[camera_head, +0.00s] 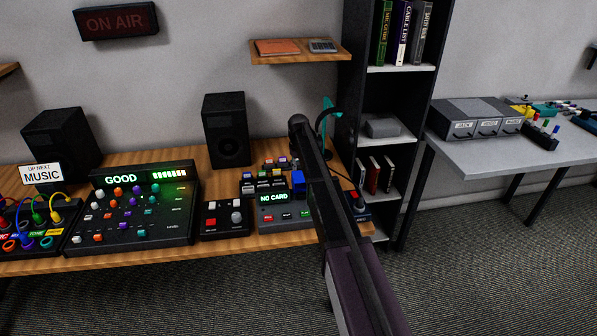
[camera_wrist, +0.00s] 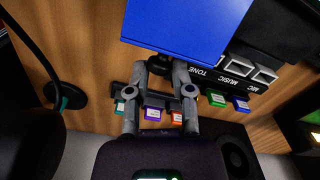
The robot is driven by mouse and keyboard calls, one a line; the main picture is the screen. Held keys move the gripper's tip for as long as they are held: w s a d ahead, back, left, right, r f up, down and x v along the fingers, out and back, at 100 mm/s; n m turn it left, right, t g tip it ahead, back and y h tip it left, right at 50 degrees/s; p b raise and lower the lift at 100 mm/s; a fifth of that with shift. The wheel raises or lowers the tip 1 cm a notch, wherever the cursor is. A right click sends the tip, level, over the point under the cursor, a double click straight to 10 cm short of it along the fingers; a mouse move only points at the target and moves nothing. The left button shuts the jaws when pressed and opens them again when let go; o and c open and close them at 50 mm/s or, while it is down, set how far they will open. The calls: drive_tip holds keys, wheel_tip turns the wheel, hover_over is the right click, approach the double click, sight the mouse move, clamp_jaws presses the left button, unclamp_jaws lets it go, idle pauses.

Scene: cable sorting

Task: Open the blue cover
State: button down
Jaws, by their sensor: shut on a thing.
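The blue cover (camera_head: 298,182) stands raised on the console with a green "NO CARD" display (camera_head: 272,198). In the wrist view the blue cover (camera_wrist: 190,25) fills the top middle as a broad flat panel. My gripper (camera_wrist: 160,72) has its two grey fingers at the cover's near edge. They are closed around a small dark knob-like part there, which seems to belong to the cover. The fingertips are partly hidden under the panel.
A rack of coloured cards (camera_wrist: 152,114) lies under my fingers. A black speaker (camera_head: 226,130) and shelf unit (camera_head: 385,130) stand close by. A mixer (camera_head: 133,212) is left.

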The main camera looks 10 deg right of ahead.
drive_tip(key=shift+w+d+f+b, duration=0.15)
drive_tip(key=shift+w+f+b, duration=0.4)
drive_tip(key=shift+f+b, duration=0.1)
drive_tip(key=shift+w+d+f+b, duration=0.15)
drive_tip(key=shift+w+f+b, duration=0.35)
drive_tip(key=shift+f, duration=0.1)
drive_tip(key=shift+w+f, duration=0.1)
drive_tip(key=shift+f, duration=0.05)
drive_tip(key=c, duration=1)
unclamp_jaws()
drive_tip(key=shift+w+d+f, duration=0.1)
drive_tip(key=shift+f, duration=0.05)
drive_tip(key=o, duration=0.4)
drive_tip(key=shift+o, duration=0.5)
drive_tip(key=shift+a, duration=0.2)
drive_tip(key=shift+s, duration=0.2)
